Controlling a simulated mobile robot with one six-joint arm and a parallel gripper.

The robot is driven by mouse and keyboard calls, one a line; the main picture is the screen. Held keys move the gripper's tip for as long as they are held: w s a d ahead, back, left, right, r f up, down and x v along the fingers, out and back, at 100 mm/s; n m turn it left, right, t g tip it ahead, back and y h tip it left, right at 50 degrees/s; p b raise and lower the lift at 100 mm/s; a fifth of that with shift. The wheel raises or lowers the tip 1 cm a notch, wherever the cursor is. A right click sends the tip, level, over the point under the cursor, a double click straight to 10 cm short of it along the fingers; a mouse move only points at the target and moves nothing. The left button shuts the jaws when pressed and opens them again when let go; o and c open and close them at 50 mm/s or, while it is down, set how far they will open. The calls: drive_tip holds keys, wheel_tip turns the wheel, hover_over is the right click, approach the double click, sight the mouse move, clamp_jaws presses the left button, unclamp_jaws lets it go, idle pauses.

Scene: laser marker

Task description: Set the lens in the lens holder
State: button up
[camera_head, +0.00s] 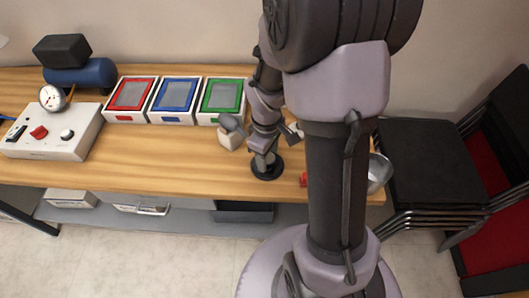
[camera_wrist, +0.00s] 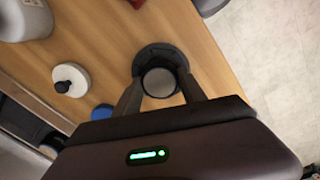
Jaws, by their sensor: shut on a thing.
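My gripper (camera_wrist: 160,88) is shut on the lens (camera_wrist: 159,80), a round grey disc with a dark rim, one finger on each side. The lens holder (camera_wrist: 152,54) looks like a dark round piece on the table, directly behind the lens in the wrist view and partly hidden by it. In the head view the dark round holder (camera_head: 268,172) is near the table's front edge, with my gripper (camera_head: 262,158) just above it. I cannot tell whether the lens touches the holder.
Red (camera_head: 131,94), blue (camera_head: 175,95) and green (camera_head: 221,97) framed trays stand at the back of the wooden table. A control box (camera_head: 52,138) is at left. A metal bowl (camera_head: 379,172) is at right. A white disc with a black knob (camera_wrist: 74,76) lies beside the holder.

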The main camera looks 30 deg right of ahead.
drive_tip(key=shift+r, duration=0.1)
drive_tip(key=o, duration=1.5)
wheel_tip(320, 180, up, 12)
drive_tip(key=p, duration=0.5)
drive_tip(key=s+a+r+m+t, duration=0.2)
drive_tip(key=s+a+r+m, duration=0.1)
drive_tip(key=a+r, duration=0.2)
drive_tip(key=s+a+r+m+t+y, duration=0.1)
drive_tip(key=s+a+r+m, duration=0.2)
drive_tip(key=s+a+r, duration=0.1)
drive_tip(key=s+a+r+m+t+y, duration=0.1)
drive_tip(key=s+a+r+m+t, duration=0.1)
drive_tip(key=s+a+r+m, duration=0.2)
drive_tip(key=shift+s+a+r+t, duration=0.15)
drive_tip(key=shift+a+r, duration=0.25)
drive_tip(key=shift+r, duration=0.2)
drive_tip(key=shift+a+r+t, duration=0.15)
drive_tip(key=shift+a+r, duration=0.25)
drive_tip(key=shift+r, duration=0.15)
